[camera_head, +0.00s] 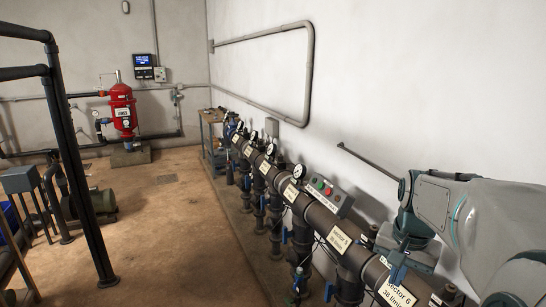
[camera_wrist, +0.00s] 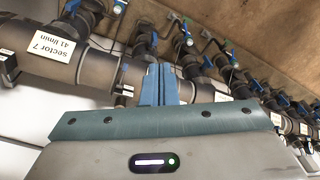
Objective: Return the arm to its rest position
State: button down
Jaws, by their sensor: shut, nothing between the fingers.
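My arm (camera_head: 490,225) reaches in from the right in the head view, above the near end of the dark manifold pipe (camera_head: 325,218). My gripper (camera_head: 396,274) points down beside the "sector 6" label (camera_head: 397,293). In the wrist view, the two blue fingers of my gripper (camera_wrist: 159,72) are together with nothing between them. The manifold pipe (camera_wrist: 110,73) passes behind them there, with a "sector 7" label (camera_wrist: 50,42) at the left. I cannot tell whether the fingers touch the pipe.
A button box (camera_head: 328,195) and several gauges sit along the manifold. Valves with blue handles (camera_head: 328,292) hang below it. The white wall (camera_head: 420,90) is close behind my arm. A red filter tank (camera_head: 122,110) stands at the back. The brown floor (camera_head: 165,225) left of the manifold is clear.

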jog(key=s+a+f+n+t, duration=0.2)
jog(key=s+a+f+n, duration=0.1)
jog(key=s+a+n, duration=0.4)
jog(key=s+a, duration=0.3)
jog(key=s, duration=0.3)
jog(key=shift+a+f, duration=0.4)
